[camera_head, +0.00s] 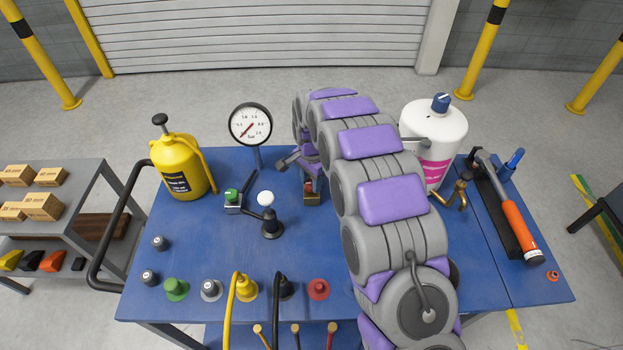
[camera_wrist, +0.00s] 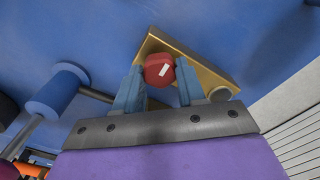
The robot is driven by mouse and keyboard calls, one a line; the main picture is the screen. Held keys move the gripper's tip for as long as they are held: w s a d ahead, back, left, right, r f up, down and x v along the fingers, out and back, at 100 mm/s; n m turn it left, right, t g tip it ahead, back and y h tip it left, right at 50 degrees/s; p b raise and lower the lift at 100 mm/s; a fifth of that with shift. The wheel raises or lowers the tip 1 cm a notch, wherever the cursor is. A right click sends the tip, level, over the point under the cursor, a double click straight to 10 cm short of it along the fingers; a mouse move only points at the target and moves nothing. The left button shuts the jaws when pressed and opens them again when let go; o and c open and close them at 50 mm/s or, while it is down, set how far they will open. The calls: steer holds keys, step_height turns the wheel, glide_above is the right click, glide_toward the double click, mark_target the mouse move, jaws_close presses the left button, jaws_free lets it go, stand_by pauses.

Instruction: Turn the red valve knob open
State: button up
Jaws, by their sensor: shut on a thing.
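The red valve knob (camera_wrist: 158,70) shows in the wrist view, round with a white mark on its face. It sits on a brass-coloured base (camera_wrist: 213,78) with a slanted outline. My gripper (camera_wrist: 159,76) is shut on the knob, with one blue-grey finger on each side. In the head view my gripper (camera_head: 303,166) is above the brass base (camera_head: 312,198), near the middle of the blue table.
On the blue table (camera_head: 330,245) a pressure gauge (camera_head: 250,124) stands behind left, with a green-knobbed valve (camera_head: 232,197) and a white-knobbed lever (camera_head: 268,212) to the left. A white bottle (camera_head: 436,135) stands right of my arm. Plugs and a red button (camera_head: 318,289) line the front.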

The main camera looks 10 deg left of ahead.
mark_target(310, 182)
steer(key=n+p, duration=0.1)
steer(key=n, duration=0.1)
steer(key=n+p, duration=0.1)
steer(key=shift+r+n+p, duration=0.2)
steer(key=shift+n+p, duration=0.2)
steer(key=n+p, duration=0.2)
steer(key=n, duration=0.2)
steer(key=shift+w+a+n, duration=0.1)
steer(key=shift+w+n, duration=0.05)
steer(key=shift+n, duration=0.15)
steer(key=n+p, duration=0.2)
steer(key=n, duration=0.2)
steer(key=shift+n, duration=0.3)
steer(key=shift+n+p, duration=0.95)
steer(key=shift+n, duration=1.25)
steer(key=o, duration=1.1)
steer(key=shift+f, duration=0.2)
steer(key=shift+c, duration=0.2)
step_height(310, 182, up, 17)
steer(key=shift+r+p, duration=0.15)
steer(key=shift+p, duration=0.3)
